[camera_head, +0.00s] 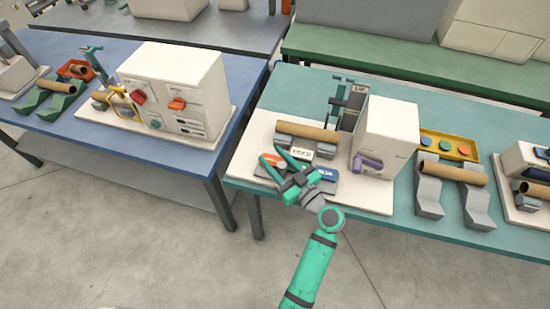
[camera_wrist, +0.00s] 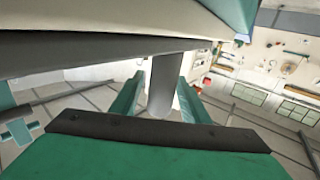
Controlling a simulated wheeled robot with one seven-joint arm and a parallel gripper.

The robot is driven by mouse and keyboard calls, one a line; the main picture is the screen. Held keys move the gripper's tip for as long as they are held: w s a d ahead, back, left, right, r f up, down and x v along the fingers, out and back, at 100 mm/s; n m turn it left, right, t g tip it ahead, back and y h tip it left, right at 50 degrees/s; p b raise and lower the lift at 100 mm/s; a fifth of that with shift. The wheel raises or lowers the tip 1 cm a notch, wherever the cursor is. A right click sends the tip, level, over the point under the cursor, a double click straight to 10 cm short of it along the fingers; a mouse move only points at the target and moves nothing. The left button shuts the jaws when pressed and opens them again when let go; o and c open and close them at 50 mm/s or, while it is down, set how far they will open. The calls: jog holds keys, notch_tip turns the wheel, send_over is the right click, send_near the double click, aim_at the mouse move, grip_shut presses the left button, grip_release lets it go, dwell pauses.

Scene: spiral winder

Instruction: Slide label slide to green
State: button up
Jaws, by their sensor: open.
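My gripper (camera_head: 272,156) is open, in front of the winder at the near side of the teal table. Its two green fingers hide part of the grey panel with an orange block (camera_head: 272,160), a white label reading like FEED (camera_head: 300,153) and a blue block (camera_head: 325,173). In the wrist view the gripper (camera_wrist: 158,95) has a grey cylindrical post (camera_wrist: 163,85) between its fingers. I cannot tell whether they touch it. I cannot make out which part is the label slide, and no green mark for it is clear.
A brown roll (camera_head: 308,131) lies behind the panel. A white winder housing (camera_head: 387,130) with a purple handle (camera_head: 367,162) stands to the right. Grey cradles (camera_head: 428,198) hold another roll, beside a yellow tray (camera_head: 430,135). A blue table (camera_head: 200,165) is at left.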

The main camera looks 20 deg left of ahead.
jog(key=v, duration=1)
jog(key=shift+s+d, duration=0.15)
jog(key=shift+d, duration=0.2)
dwell(0.4)
